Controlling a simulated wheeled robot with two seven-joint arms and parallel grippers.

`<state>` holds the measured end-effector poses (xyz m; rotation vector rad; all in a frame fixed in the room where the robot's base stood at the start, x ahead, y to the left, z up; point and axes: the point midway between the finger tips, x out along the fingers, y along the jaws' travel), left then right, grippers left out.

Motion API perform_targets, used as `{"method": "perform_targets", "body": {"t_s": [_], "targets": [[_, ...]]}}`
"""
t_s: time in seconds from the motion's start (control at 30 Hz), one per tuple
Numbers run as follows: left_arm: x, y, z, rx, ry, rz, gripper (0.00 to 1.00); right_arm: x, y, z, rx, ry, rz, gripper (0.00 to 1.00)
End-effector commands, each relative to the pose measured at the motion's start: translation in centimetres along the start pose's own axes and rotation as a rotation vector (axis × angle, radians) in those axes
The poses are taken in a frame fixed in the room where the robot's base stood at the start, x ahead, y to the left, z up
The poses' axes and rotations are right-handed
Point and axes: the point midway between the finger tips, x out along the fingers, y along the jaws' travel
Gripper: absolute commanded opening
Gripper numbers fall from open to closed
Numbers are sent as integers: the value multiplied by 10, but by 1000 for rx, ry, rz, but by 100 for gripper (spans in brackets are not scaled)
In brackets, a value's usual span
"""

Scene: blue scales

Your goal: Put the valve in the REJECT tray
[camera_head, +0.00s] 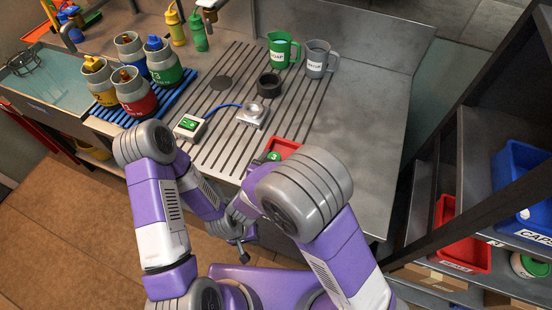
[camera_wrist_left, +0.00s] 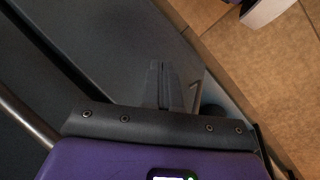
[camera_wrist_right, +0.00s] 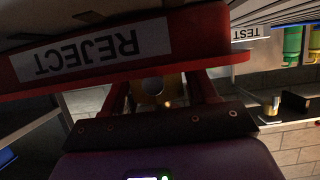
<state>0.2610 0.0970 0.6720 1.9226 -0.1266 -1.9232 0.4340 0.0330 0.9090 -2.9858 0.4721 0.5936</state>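The red REJECT tray (camera_wrist_right: 205,35) fills the top of the right wrist view, its label upside down. In the head view a red tray (camera_head: 289,145) shows at the counter's front edge, mostly hidden by my right arm. My right gripper (camera_wrist_right: 160,88) reaches past the tray's rim, fingers apart around a brass-coloured piece with a round opening, which looks like the valve (camera_wrist_right: 150,84). The finger ends are partly hidden by the rim. My left gripper (camera_head: 243,254) hangs in front of the counter; its fingers (camera_wrist_left: 163,85) are together and empty.
The scale plate (camera_head: 252,115) and its display (camera_head: 189,126) stand on the ribbed counter, with a black ring (camera_head: 269,85) behind. Green (camera_head: 284,50) and grey (camera_head: 318,60) jugs stand farther back. Several canisters stand at left. The counter's right side is clear.

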Motion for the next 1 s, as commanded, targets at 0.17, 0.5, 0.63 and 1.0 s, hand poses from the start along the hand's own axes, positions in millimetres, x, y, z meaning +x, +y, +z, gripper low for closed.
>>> {"method": "perform_targets", "body": {"t_s": [0.17,0.5,0.63,1.0], "targets": [[0,0,0,0,0,0,0,0,0,0,0,0,0,70],[-6,2,0,0,0,0,0,-18,-1,-6,0,1,-4,70],[-13,5,0,0,0,0,0,-46,-2,-6,0,1,-6,70],[-25,10,1,0,0,0,0,-113,-1,-5,0,-1,-2,70]]}}
